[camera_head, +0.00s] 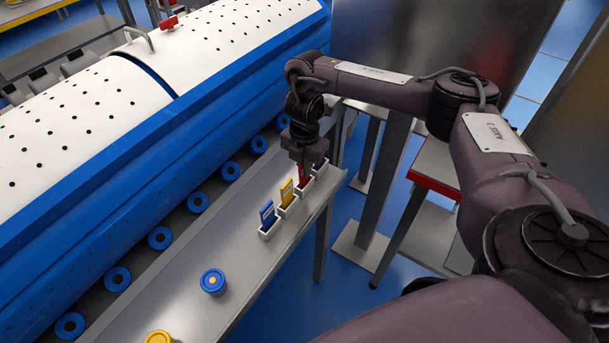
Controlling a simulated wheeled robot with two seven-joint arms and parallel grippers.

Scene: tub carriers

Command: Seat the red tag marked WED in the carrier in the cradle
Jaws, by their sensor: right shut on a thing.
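My right gripper (303,156) points down over a row of small white holders on the grey shelf. It is shut on a red tag (303,181), which is upright at one of the holders. I cannot tell whether the tag is still inside its holder, and its lettering is too small to read. A blue tag (267,215) and a yellow tag (287,193) stand upright in the nearer holders. A large white perforated drum (90,110) with blue sides lies at the left. I cannot make out which part is the carrier or cradle. My left gripper is not in view.
The grey shelf (250,190) runs along the blue machine, with several blue rollers between. A blue round piece (213,281) and a yellow one (158,337) lie on its near part. A red-edged table (434,178) is behind my right arm. A small red piece (168,22) sits atop the drum.

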